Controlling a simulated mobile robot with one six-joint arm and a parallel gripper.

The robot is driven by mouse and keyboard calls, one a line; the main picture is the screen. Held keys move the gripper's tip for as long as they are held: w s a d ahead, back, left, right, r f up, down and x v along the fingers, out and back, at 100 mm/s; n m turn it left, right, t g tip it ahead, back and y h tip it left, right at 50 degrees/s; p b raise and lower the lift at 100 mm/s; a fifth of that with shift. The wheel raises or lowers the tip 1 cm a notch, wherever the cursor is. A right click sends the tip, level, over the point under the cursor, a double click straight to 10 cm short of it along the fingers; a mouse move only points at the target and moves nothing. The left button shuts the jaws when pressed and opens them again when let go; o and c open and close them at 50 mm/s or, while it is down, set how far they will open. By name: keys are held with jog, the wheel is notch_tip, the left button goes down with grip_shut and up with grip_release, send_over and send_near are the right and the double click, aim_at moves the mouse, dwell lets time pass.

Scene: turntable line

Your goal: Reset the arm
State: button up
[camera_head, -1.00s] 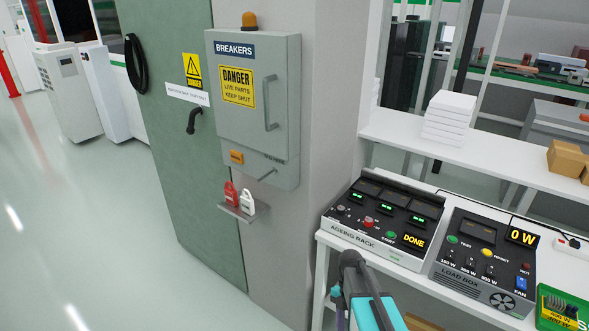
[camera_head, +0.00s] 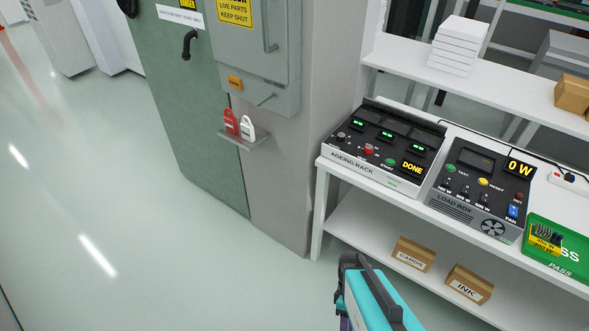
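Part of my arm (camera_head: 375,298), teal and dark grey, shows at the bottom middle of the head view, in front of the white bench. My gripper's fingertips do not show, so its state is hidden. The ageing rack (camera_head: 383,150) stands on the bench with green lit displays and a yellow DONE sign. The load box (camera_head: 470,190) stands to its right and reads 0 W.
The white bench (camera_head: 325,195) has a lower shelf with a CARDS box (camera_head: 413,254) and an INK box (camera_head: 468,284). A green PASS tray (camera_head: 560,262) is at right. The breaker cabinet (camera_head: 285,95) hangs on the pillar. Open floor (camera_head: 150,250) lies left.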

jog(key=shift+s+a+f+m+t, duration=0.15)
jog(key=shift+f+m+t, duration=0.15)
jog(key=shift+m, duration=1.85)
jog(key=shift+s+d+f+m+t, duration=0.1)
jog(key=shift+s+f+m+t, duration=0.2)
jog(key=shift+m, duration=1.9)
jog(key=shift+s+a+f+m+t, duration=0.1)
jog(key=shift+f+m+t, duration=0.2)
jog(key=shift+m, duration=1.85)
